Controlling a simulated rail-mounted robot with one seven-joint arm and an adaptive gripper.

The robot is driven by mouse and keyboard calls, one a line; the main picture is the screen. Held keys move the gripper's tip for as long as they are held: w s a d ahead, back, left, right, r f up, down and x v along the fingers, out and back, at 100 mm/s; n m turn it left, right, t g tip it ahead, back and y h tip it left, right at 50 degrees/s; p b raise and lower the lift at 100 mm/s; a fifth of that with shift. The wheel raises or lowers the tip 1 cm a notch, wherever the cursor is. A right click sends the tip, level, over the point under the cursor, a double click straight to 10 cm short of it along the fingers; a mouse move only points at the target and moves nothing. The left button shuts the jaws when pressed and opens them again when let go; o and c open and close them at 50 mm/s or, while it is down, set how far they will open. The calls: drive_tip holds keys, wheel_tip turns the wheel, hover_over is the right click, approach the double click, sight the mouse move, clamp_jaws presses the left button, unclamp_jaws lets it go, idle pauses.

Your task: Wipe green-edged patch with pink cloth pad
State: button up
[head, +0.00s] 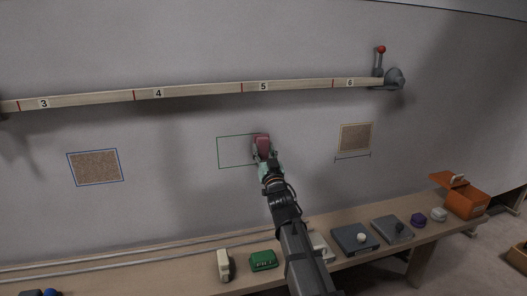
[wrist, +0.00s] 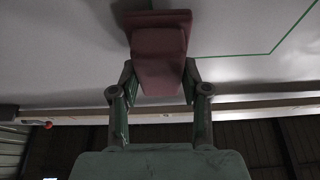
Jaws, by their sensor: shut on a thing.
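The green-edged patch (head: 233,153) is a thin green outline on the grey wall, below the rail. Its inside looks the same grey as the wall, with no brown showing. My gripper (head: 263,157) is shut on the pink cloth pad (head: 261,141) at the patch's right side, and they hide its right edge. In the wrist view the pad (wrist: 160,45) sits between both fingers, with a green line (wrist: 240,54) to its right. I cannot tell whether the pad touches the wall.
A blue-edged brown patch (head: 95,167) is at left and an orange-edged brown patch (head: 356,137) at right. A numbered rail (head: 200,91) with a red-knobbed lever (head: 381,50) runs above. The bench (head: 190,270) below holds several items, including an orange box (head: 466,203).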

drive_tip(key=shift+s+d+r+p, duration=0.1)
drive_tip(key=shift+s+d+p, duration=0.15)
drive_tip(key=shift+s, duration=0.55)
drive_tip(key=shift+s+d+f+p, duration=0.15)
drive_tip(key=shift+s+p, duration=0.15)
drive_tip(key=shift+s, duration=0.5)
drive_tip(key=shift+s+d+r+p, duration=0.15)
drive_tip(key=shift+s+d+p, duration=0.1)
drive_tip(key=shift+s, duration=0.55)
drive_tip(key=shift+s+d+p, duration=0.25)
drive_tip(key=shift+s+p, duration=0.15)
drive_tip(key=shift+s, duration=0.85)
drive_tip(key=shift+s+d+p, duration=0.25)
drive_tip(key=shift+s+p, duration=0.1)
drive_tip(key=shift+s, duration=0.85)
drive_tip(key=s, duration=0.2)
drive_tip(key=s+d+p, duration=0.1)
drive_tip(key=s, duration=0.1)
drive_tip(key=shift+r, duration=0.1)
